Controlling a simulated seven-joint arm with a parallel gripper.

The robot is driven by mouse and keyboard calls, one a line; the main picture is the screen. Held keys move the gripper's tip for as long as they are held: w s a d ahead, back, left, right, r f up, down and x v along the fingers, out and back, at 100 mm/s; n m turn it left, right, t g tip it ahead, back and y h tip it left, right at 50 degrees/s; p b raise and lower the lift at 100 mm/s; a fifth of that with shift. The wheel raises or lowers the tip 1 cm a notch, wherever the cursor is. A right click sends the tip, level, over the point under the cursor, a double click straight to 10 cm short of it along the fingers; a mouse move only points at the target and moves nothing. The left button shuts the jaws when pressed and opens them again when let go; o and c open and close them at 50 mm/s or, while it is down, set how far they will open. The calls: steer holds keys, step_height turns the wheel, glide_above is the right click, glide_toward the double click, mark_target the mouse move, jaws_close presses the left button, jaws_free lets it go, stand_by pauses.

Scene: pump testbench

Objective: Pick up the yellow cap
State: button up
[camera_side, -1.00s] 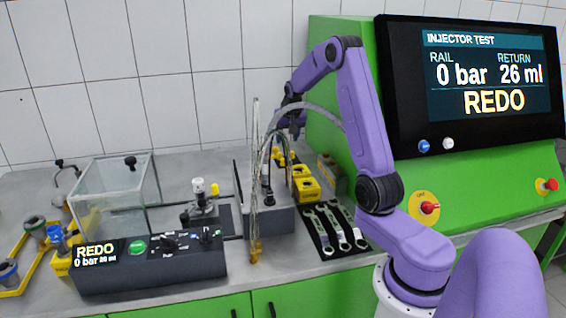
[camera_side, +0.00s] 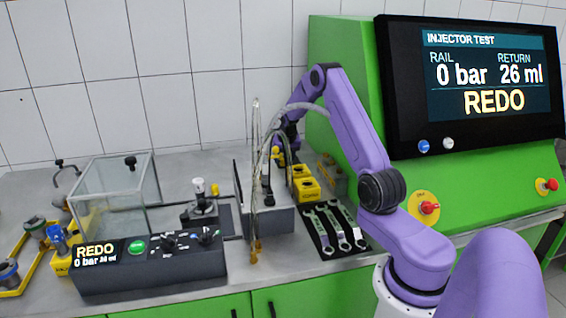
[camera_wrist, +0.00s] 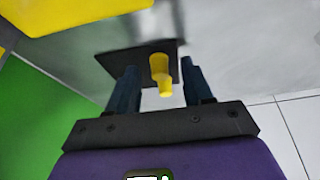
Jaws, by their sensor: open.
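The yellow cap (camera_wrist: 160,66) shows in the wrist view, standing on a small dark pad (camera_wrist: 118,62). It has a wider end and a narrower end. My gripper (camera_wrist: 159,78) is open, with one dark finger on each side of the cap and a visible gap to both. I cannot tell how far the fingertips are above the pad. In the side view my gripper (camera_side: 287,152) is low behind the grey box, and a bit of yellow shows beside it. The fingertips are mostly hidden there.
Yellow blocks (camera_side: 305,189) stand right beside my gripper. The grey box (camera_side: 270,217) with hanging tubes (camera_side: 255,185) is in front. Wrenches (camera_side: 333,228) lie on a dark mat. The green cabinet (camera_side: 330,120) rises to the right. Another small yellow piece (camera_side: 214,190) stands by the injector fixture.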

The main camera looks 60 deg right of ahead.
steer(key=shift+f, duration=0.15)
jaws_close()
stand_by(0.4)
